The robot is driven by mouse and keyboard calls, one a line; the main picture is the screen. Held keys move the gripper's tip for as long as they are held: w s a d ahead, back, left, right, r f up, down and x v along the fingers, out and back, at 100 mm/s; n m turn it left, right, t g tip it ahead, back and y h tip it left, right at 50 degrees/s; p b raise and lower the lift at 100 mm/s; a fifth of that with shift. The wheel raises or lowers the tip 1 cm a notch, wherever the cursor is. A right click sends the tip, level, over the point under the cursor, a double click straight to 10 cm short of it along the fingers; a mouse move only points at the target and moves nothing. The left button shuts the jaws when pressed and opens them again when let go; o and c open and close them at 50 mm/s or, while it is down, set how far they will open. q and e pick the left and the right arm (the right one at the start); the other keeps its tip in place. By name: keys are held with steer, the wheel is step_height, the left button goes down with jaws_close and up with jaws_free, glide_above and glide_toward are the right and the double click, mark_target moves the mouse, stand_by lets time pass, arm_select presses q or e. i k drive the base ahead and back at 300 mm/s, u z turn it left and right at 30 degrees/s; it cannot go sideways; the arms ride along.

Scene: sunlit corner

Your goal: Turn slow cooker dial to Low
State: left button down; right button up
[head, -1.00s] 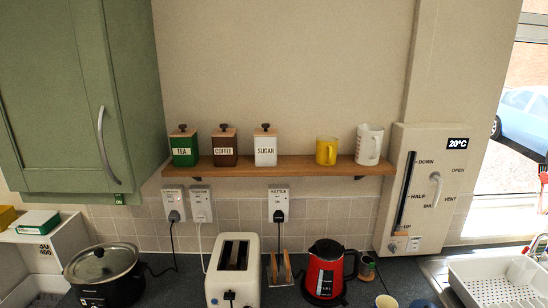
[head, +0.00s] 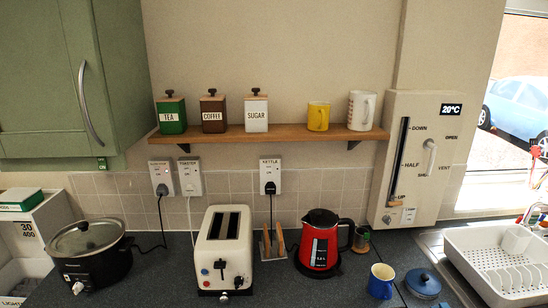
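The slow cooker (head: 92,262) stands on the dark counter at the lower left of the head view. It has a black body and a glass lid with a dark knob. A small pale dial (head: 78,287) shows low on its front, with tiny pale markings beside it. The dial's setting is too small to read. A black cord runs from the cooker to the left wall socket (head: 161,178). Neither of my grippers is in the head view.
A white toaster (head: 222,250) stands right of the cooker, with counter between them. A rack (head: 272,243), red kettle (head: 321,245), blue mug (head: 380,281) and dish rack (head: 490,262) follow. A white box unit (head: 35,235) is left of the cooker. A green cupboard (head: 60,85) hangs above.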

mark_target(78, 287)
steer(key=u, duration=2.1)
steer(key=i, duration=1.25)
steer(key=u, duration=0.3)
